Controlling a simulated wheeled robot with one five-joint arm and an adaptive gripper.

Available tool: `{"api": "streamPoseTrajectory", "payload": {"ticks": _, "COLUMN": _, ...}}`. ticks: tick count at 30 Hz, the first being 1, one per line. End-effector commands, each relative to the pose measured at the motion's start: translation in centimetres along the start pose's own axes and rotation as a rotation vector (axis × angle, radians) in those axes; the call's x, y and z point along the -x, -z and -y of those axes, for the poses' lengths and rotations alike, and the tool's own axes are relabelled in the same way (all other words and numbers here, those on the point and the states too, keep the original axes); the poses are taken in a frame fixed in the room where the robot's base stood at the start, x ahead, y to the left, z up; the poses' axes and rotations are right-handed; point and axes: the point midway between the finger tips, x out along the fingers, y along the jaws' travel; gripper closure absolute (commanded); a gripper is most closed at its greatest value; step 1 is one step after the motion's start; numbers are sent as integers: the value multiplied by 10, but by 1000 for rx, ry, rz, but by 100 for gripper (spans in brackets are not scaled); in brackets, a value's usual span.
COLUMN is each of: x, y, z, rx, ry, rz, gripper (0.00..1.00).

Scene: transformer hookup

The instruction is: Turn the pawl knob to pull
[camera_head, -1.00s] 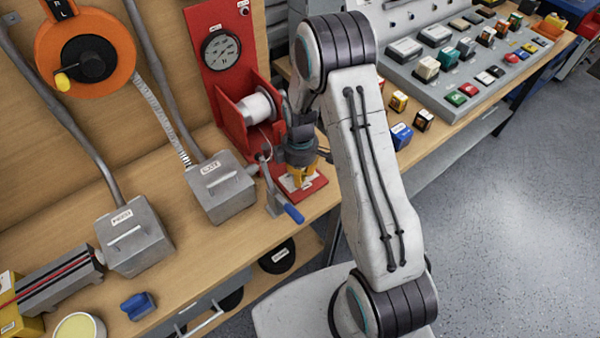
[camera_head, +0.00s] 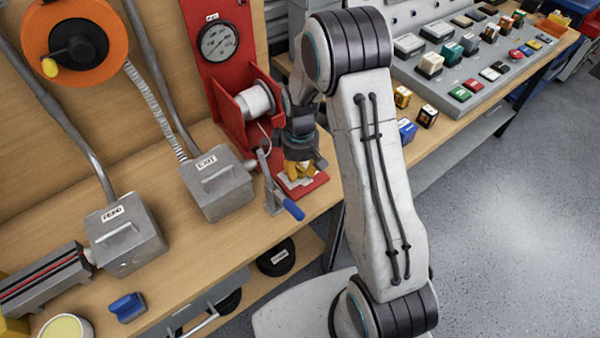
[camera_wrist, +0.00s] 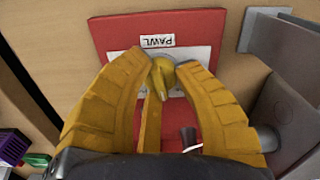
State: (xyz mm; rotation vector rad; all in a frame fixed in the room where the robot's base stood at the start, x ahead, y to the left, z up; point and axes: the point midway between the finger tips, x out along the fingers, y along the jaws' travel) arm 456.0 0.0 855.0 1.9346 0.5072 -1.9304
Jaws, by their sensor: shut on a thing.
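The pawl knob (camera_wrist: 163,78) is small and yellow, with its pointed end toward the bottom of the wrist view. It sits on a white plate (camera_wrist: 196,54) on a red base, beside an upside-down PAWL label (camera_wrist: 158,41). My gripper (camera_wrist: 165,66) has its yellow fingers closed around the knob, one on each side. In the head view my gripper (camera_head: 298,168) reaches down over the red base (camera_head: 316,185) and hides the knob. Position markings on the plate are not readable.
A crank with a blue handle (camera_head: 293,209) stands just left of the red base. A red winch frame with a white spool (camera_head: 256,101) and gauge (camera_head: 218,42) rises behind. The grey EXIT box (camera_head: 222,190) is further left. Small coloured blocks (camera_head: 407,130) lie to the right.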

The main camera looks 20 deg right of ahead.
Motion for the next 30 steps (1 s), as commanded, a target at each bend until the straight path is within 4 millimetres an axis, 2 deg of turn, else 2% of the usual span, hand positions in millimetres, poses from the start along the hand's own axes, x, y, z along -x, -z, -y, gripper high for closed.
{"api": "streamPoseTrajectory", "payload": {"ticks": 1, "x": -4, "y": -1, "z": 0, "rx": -43, "ry": 1, "rz": 2, "gripper": 100}}
{"api": "streamPoseTrajectory", "payload": {"ticks": 18, "x": -4, "y": -2, "z": 1, "rx": -580, "ry": 1, "rz": 5, "gripper": 100}}
{"api": "streamPoseTrajectory", "payload": {"ticks": 30, "x": -3, "y": -2, "z": 1, "rx": -873, "ry": 1, "rz": 7, "gripper": 100}}
